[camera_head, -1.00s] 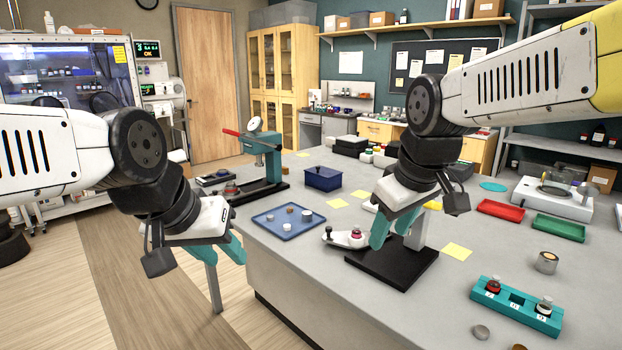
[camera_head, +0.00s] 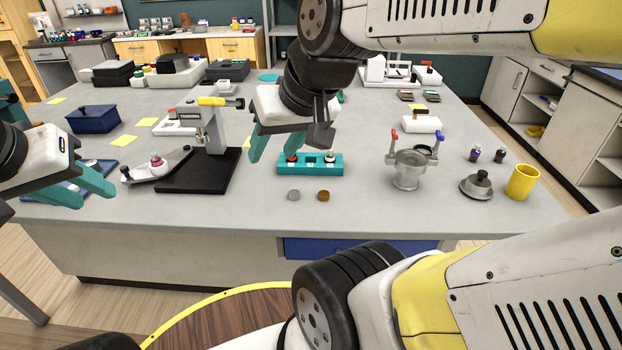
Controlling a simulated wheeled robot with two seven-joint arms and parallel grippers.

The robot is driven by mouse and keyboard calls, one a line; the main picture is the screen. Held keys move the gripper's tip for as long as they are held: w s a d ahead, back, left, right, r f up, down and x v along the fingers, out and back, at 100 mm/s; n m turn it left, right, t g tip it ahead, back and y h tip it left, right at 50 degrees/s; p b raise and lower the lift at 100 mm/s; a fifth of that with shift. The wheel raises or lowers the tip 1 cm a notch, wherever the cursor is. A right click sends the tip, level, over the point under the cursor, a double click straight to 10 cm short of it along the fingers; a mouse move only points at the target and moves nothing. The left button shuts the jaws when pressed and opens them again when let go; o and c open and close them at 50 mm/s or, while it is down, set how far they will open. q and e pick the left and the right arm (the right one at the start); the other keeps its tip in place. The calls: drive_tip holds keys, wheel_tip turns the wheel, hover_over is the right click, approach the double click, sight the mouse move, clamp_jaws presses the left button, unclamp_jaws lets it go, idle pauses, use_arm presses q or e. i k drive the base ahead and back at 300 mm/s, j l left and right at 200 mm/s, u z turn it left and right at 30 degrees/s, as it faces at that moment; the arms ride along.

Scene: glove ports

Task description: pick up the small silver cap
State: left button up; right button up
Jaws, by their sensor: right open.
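The small silver cap (camera_head: 293,196) lies flat on the grey bench near its front edge. A brown cap (camera_head: 323,196) lies just to its right, apart from it. Behind both stands a teal rack (camera_head: 311,166) holding a red-topped vial and a dark-topped one. My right gripper (camera_head: 274,156) is open and empty, pointing down above the bench at the rack's left end, up and behind the silver cap. My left gripper (camera_head: 97,199) is open and empty at the far left, in front of a blue tray (camera_head: 40,190) that it partly hides.
A press on a black base (camera_head: 200,178) stands left of the rack. To the right are a metal clamp pot (camera_head: 407,170), a grey lidded weight (camera_head: 476,186) and a yellow cup (camera_head: 522,181). The bench around the two caps is clear.

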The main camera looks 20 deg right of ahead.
sight(294, 194)
drive_tip(key=z, duration=0.85)
drive_tip(key=k+j+z, duration=0.1)
drive_tip(key=j, duration=0.85)
